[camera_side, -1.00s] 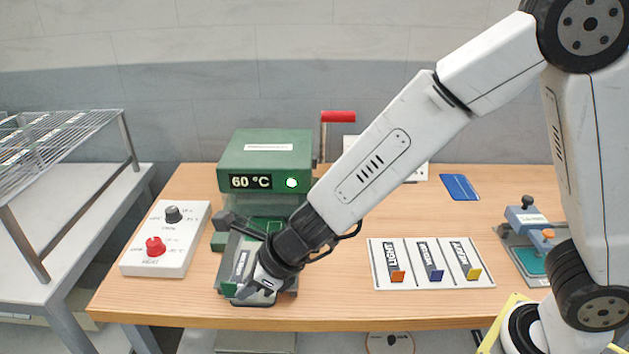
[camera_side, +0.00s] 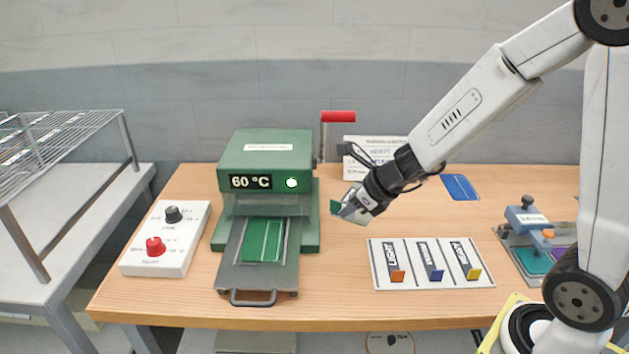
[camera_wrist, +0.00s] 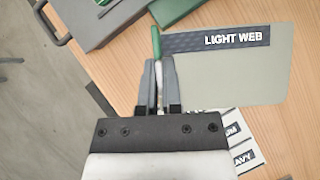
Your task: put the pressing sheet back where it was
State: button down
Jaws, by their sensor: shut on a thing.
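The pressing sheet (camera_wrist: 235,75) is a pale grey-green sheet with a dark "LIGHT WEB" label along one edge. My gripper (camera_wrist: 158,75) is shut on its green tab, with the sheet out to the right of the fingers in the wrist view. In the side view my gripper (camera_side: 347,208) is above the table, right of the press, and the sheet is mostly hidden there. The storage board (camera_side: 383,280) has slots labelled LIGHT, MEDIUM and HEAVY, with orange, blue and yellow tabs. It lies to the right and front of my gripper, partly covered by the sheet in the wrist view.
The green press (camera_side: 265,155) reads 60 °C with a lit green lamp. Its tray (camera_side: 232,268) is pulled out, with a striped green piece (camera_side: 263,241) on it. A control box (camera_side: 160,258) is at left, a clamp fixture (camera_side: 530,240) at right.

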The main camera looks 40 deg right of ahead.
jog(key=s+d+m+h, duration=0.2)
jog(key=s+d, duration=0.5)
jog(key=d, duration=0.6)
jog(key=shift+s+r+m, duration=0.15)
jog(key=shift+s+m, duration=0.2)
jog(key=shift+m, duration=0.35)
jog(key=shift+d, duration=0.1)
send_over(373, 219)
jog(key=shift+s+f, duration=0.2)
jog(key=shift+f, duration=4.5)
jog(key=shift+w+f, duration=0.1)
jog(key=shift+w+f, duration=0.15)
jog(key=shift+f, duration=1.55)
jog(key=shift+f, duration=0.15)
